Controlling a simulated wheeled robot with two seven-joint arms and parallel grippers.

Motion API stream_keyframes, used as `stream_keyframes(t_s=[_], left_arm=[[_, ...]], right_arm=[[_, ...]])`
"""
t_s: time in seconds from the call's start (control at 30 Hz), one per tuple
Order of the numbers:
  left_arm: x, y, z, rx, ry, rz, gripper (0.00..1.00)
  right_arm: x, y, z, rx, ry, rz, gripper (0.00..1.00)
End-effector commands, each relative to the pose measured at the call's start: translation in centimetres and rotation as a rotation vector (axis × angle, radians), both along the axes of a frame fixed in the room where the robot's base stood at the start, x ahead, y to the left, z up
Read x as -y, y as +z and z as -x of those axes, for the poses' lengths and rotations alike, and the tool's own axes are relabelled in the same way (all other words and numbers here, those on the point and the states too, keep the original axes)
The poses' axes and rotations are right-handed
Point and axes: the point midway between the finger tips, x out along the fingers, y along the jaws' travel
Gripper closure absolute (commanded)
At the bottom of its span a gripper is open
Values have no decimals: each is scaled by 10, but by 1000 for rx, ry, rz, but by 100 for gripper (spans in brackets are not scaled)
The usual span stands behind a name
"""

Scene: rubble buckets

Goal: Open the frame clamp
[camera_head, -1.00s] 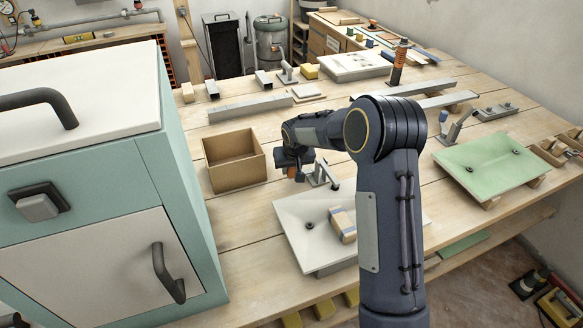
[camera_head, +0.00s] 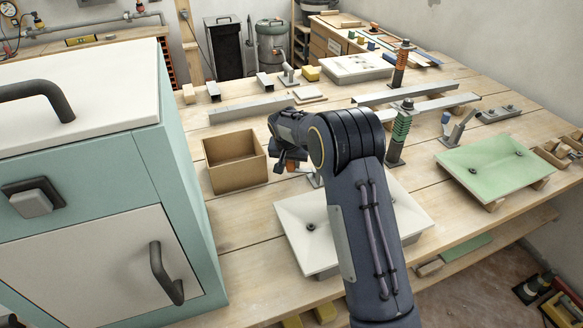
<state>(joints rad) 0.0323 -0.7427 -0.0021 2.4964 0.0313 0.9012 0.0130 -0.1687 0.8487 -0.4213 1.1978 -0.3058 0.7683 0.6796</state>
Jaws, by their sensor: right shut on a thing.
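My right gripper (camera_head: 283,163) is above the bench, just right of the open cardboard box and behind the white panel (camera_head: 300,232). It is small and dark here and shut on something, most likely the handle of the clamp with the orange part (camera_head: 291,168). A bit of this clamp's grey metal (camera_head: 315,180) shows beside my arm; the rest is hidden by my gripper and arm. I cannot tell how far its lever is turned. My left gripper is not in view.
The cardboard box (camera_head: 237,184) stands left of the gripper. A teal cabinet (camera_head: 180,160) fills the left. Orange (camera_head: 400,65) and green (camera_head: 400,135) spring posts, another lever clamp (camera_head: 460,127) and a green panel (camera_head: 475,160) are to the right. Metal bars lie behind.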

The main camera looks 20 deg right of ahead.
Motion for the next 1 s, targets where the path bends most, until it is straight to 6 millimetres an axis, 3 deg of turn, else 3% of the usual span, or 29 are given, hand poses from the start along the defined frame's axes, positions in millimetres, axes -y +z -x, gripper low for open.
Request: stream_keyframes(t_s=[0.5, 1.0], left_arm=[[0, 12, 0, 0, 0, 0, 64], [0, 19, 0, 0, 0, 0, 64]], right_arm=[[21, 2, -29, 2, -433, 1, 100], [32, 1, -36, 3, -593, -3, 100]])
